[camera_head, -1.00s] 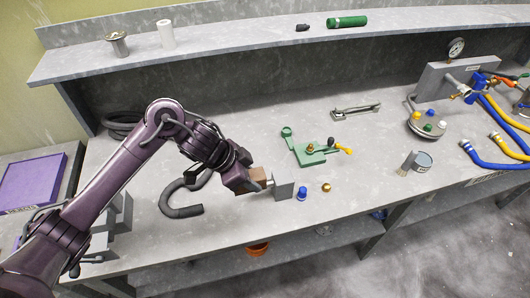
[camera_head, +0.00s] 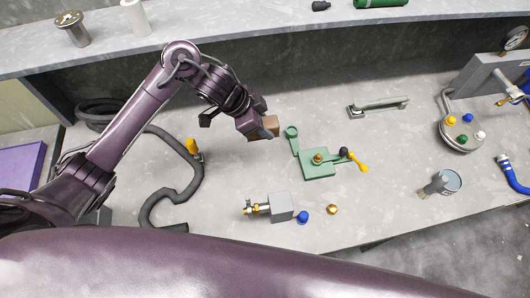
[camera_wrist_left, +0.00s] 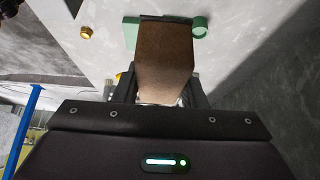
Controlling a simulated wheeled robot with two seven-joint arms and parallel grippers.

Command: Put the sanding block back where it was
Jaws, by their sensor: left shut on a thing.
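The sanding block, a brown block (camera_head: 267,124), is held in my left gripper (camera_head: 259,128). The gripper is shut on it, just left of the green hand tool (camera_head: 318,164) on the bench; the block appears to be above the bench top. In the left wrist view the block (camera_wrist_left: 164,55) sticks out from between the fingers and covers part of the green tool (camera_wrist_left: 199,25). The far end of the block and what lies under it are hidden. My right gripper is not in view.
A grey box with a brass fitting (camera_head: 281,206), a blue knob (camera_head: 302,217) and a small brass piece (camera_head: 332,209) are near the front edge. A dark hose (camera_head: 172,192) lies left. A bar handle (camera_head: 378,106) and a round manifold (camera_head: 461,134) are right. A shelf (camera_head: 225,32) runs behind.

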